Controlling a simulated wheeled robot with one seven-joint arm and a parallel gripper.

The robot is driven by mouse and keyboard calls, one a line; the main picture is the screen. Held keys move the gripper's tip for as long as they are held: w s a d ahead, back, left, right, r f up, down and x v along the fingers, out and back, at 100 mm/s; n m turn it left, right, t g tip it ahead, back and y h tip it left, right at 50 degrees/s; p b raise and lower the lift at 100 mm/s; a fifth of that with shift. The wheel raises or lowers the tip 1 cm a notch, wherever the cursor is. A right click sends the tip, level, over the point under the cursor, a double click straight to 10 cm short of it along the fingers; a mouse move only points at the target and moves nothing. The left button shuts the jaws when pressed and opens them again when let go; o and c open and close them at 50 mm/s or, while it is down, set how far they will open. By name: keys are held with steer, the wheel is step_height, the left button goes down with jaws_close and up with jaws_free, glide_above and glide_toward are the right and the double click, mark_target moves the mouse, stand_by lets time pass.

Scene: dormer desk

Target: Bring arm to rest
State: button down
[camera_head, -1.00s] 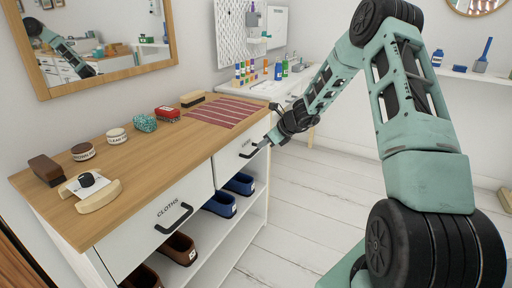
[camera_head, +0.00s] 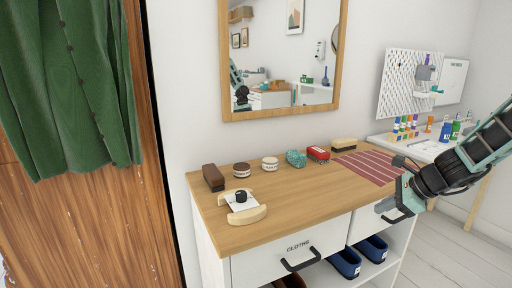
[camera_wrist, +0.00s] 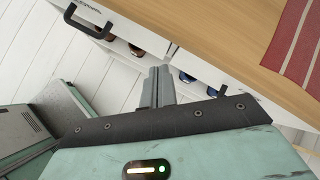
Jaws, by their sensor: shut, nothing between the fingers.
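My gripper (camera_wrist: 157,88) shows in the wrist view with its grey fingers together and nothing between them. It hangs in front of the dresser, with open shelves beyond it. In the head view my teal and black arm comes in from the right edge, and my gripper (camera_head: 394,205) is by the right drawer's front, near its handle. Whether it touches the handle cannot be told. The drawers look shut. The left drawer, marked CLOTHS (camera_head: 299,247), has a black handle (camera_head: 301,264).
The wooden dresser top (camera_head: 290,208) bears a brush, tins, a teal lump, a red tin and a striped red mat (camera_head: 372,167). Blue shoes (camera_head: 345,263) stand on the shelf below. A mirror (camera_head: 284,105) hangs behind. White floor (camera_head: 440,245) is open at the right.

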steer(key=s+a+r+n+g, duration=0.2)
steer(key=s+a+n+g, duration=0.1)
steer(key=s+a+n, duration=0.6)
steer(key=s+a+r+n+g, duration=0.2)
steer(key=s+a+n, duration=0.4)
steer(key=a, duration=0.6)
steer(key=s+a+r+n+h, duration=0.1)
steer(key=s+n+h, duration=0.2)
steer(key=s+n, duration=0.6)
steer(key=s+a+n+h, duration=0.2)
steer(key=s+n, duration=0.5)
steer(key=s, duration=0.4)
step_height(320, 180, up, 15)
steer(key=p, duration=1.5)
steer(key=shift+w+d+g, duration=0.2)
steer(key=shift+d+g, duration=0.05)
steer(key=shift+g, duration=0.15)
